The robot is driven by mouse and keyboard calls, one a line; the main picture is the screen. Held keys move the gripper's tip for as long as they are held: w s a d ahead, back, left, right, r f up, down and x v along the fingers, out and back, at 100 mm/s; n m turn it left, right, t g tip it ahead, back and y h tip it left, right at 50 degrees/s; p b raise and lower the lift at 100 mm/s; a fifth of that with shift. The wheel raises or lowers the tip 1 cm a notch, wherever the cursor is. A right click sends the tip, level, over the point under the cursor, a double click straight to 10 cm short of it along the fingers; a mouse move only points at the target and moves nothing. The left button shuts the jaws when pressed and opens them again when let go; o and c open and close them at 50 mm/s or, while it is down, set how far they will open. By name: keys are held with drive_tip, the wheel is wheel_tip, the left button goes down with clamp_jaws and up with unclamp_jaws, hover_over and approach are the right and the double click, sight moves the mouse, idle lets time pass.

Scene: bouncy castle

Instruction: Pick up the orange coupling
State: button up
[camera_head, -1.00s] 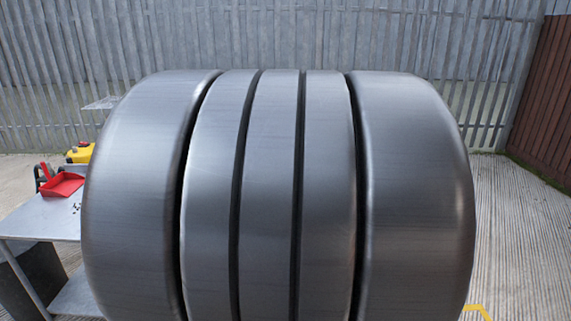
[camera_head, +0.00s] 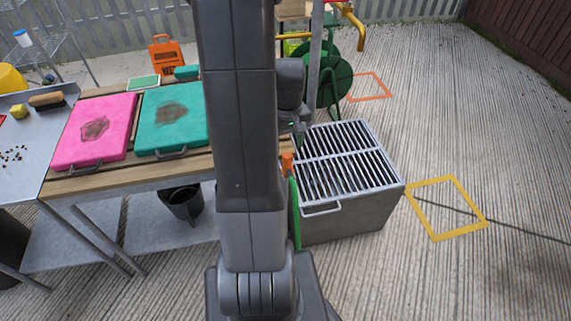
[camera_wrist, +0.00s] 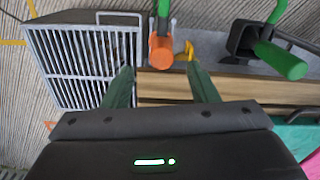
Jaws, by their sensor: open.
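The orange coupling (camera_wrist: 162,50) sits on the end of a green hose (camera_wrist: 163,8) in the wrist view, at upper centre. In the head view the coupling (camera_head: 287,163) shows just right of my arm, beside the metal grate box, with the green hose hanging below it. My gripper (camera_wrist: 160,70) is open, its two dark green fingers spread left and right in the wrist view. The coupling appears between and beyond the fingertips, with nothing held. I cannot tell the exact depth gap. In the head view my arm hides part of this area.
A grated metal box (camera_head: 345,160) stands to the right. A wooden-edged bench (camera_head: 130,170) with pink (camera_head: 92,132) and teal (camera_head: 175,118) pads is left. A black bucket (camera_head: 183,204) sits under it. A green hose reel (camera_head: 334,80) stands behind. Open floor lies right.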

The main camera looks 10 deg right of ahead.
sight(287, 162)
drive_tip(key=shift+s+f, duration=0.1)
drive_tip(key=shift+f, duration=4.1)
drive_tip(key=c, duration=1)
drive_tip(key=shift+r, duration=0.1)
